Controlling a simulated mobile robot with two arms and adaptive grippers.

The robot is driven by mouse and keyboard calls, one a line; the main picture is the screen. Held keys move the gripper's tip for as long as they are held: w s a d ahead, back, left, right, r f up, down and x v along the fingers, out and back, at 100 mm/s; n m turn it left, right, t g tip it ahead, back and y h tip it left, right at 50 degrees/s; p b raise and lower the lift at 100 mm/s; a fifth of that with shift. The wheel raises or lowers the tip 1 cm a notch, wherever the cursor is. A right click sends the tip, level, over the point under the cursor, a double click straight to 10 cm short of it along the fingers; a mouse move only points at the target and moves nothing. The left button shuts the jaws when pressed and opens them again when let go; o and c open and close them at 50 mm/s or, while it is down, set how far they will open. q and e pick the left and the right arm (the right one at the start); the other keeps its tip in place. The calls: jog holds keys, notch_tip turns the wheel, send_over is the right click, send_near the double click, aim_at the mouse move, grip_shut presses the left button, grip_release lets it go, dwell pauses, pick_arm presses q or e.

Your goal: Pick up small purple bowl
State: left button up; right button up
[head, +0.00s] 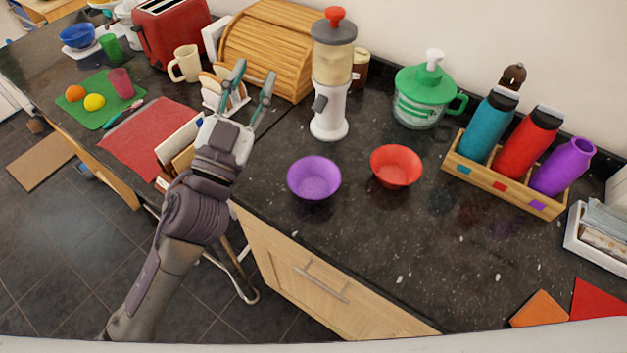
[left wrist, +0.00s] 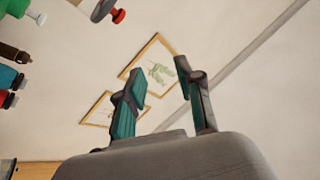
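The small purple bowl (head: 314,179) stands upright and empty on the dark granite counter, near its front edge, in the head view. A red bowl (head: 396,167) stands just to its right, apart from it. My left gripper (head: 253,84) is up and left of the purple bowl, in front of the wooden bread box, with its two fingers apart and nothing between them. In the left wrist view the teal fingers (left wrist: 162,95) are also apart and empty, against the wall. The purple bowl does not show in that view. My right gripper is not in view.
A white dispenser (head: 329,90) stands behind the purple bowl. A wooden bottle rack (head: 505,184) and green-lidded jar (head: 423,96) are at right. A bread box (head: 265,45) and toast rack (head: 226,98) are at left. The counter in front of the red bowl is clear.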

pick_arm(q)
jog(key=s+d+r+m+g+h, duration=0.3)
jog(key=d+m+g+h, duration=0.2)
jog(key=m+h, duration=0.15)
jog(key=s+d+r+m+g+h, duration=0.3)
jog(key=d+m+g+h, duration=0.25)
jog(key=m, duration=0.25)
jog(key=s+d+f+m+g, duration=0.2)
jog(key=s+d+m+g, duration=0.1)
jog(key=m+g, duration=0.4)
jog(key=m+g+y, duration=0.2)
jog(key=y, duration=1.5)
send_near(294, 188)
jog(key=x, duration=0.1)
jog(key=p+x, duration=0.1)
jog(key=x, duration=0.1)
jog(key=p+x, duration=0.1)
jog(key=x, duration=0.1)
jog(key=shift+w, duration=0.3)
jog(key=p+x, duration=0.1)
jog(key=x, duration=0.2)
jog(key=p+x, duration=0.1)
jog(key=x, duration=0.1)
jog(key=shift+s+p, duration=0.25)
jog(key=shift+p, duration=0.05)
jog(key=shift+f, duration=0.25)
grip_shut()
